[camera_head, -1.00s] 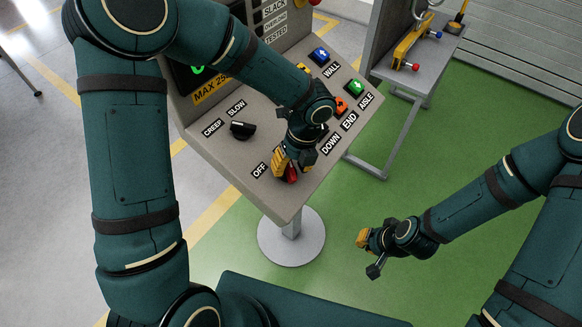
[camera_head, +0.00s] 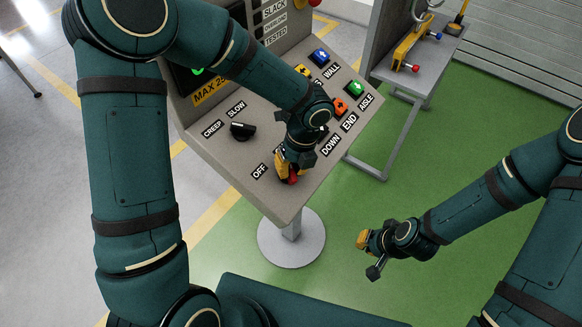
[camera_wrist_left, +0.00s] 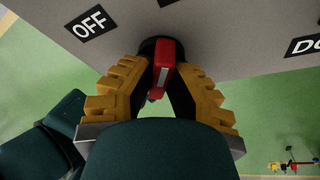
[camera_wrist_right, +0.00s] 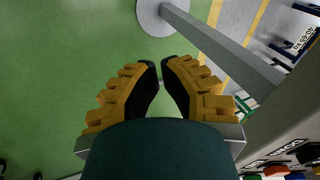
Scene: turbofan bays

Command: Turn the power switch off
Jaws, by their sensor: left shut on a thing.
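The power switch is a red handle on a dark round base, at the lower corner of the grey sloped panel beside the OFF label (camera_head: 259,171). In the head view only part of the red handle (camera_head: 293,179) shows below my left gripper (camera_head: 287,173). In the left wrist view the red handle (camera_wrist_left: 164,66) stands between the yellow-backed fingers of my left gripper (camera_wrist_left: 160,80), which is shut on it. The OFF label (camera_wrist_left: 89,23) is to its left there. My right gripper (camera_wrist_right: 160,68) is empty over the green floor, fingertips close together with a narrow gap.
The panel (camera_head: 225,160) also carries a black CREEP/SLOW knob (camera_head: 243,131) and several coloured buttons, including a green one (camera_head: 356,88). It stands on a round-based pedestal (camera_head: 291,243). A grey side table (camera_head: 440,55) holds a yellow tool. Green floor (camera_head: 400,180) is open to the right.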

